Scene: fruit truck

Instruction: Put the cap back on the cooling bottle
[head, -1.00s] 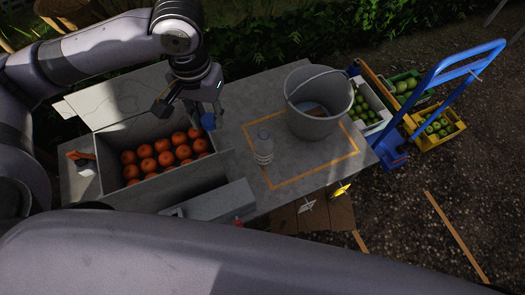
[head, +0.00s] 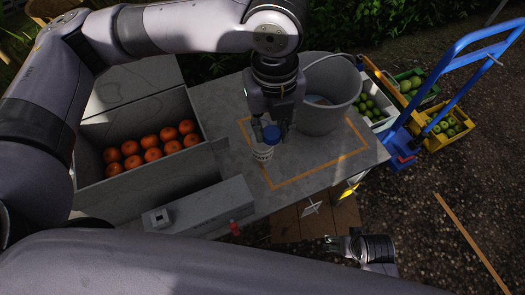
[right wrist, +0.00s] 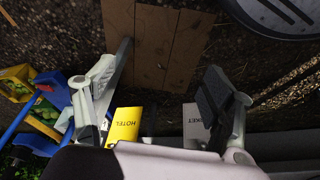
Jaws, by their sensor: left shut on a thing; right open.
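The clear bottle (head: 263,153) stands upright on the grey table, at the left edge of the orange-outlined square. My left gripper (head: 271,126) is shut on the blue cap (head: 271,133), right over the bottle's top in the head view. The cap and fingers hide the bottle's neck. I cannot tell whether the cap touches it. My right gripper (head: 334,243) is low, past the table's front edge. In the right wrist view the right gripper (right wrist: 165,85) is open and empty.
A grey bucket (head: 329,112) stands close to the right of my left gripper. A grey crate (head: 120,175) of oranges is on the left. A blue hand truck (head: 435,85) and fruit crates stand beyond the table's right end.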

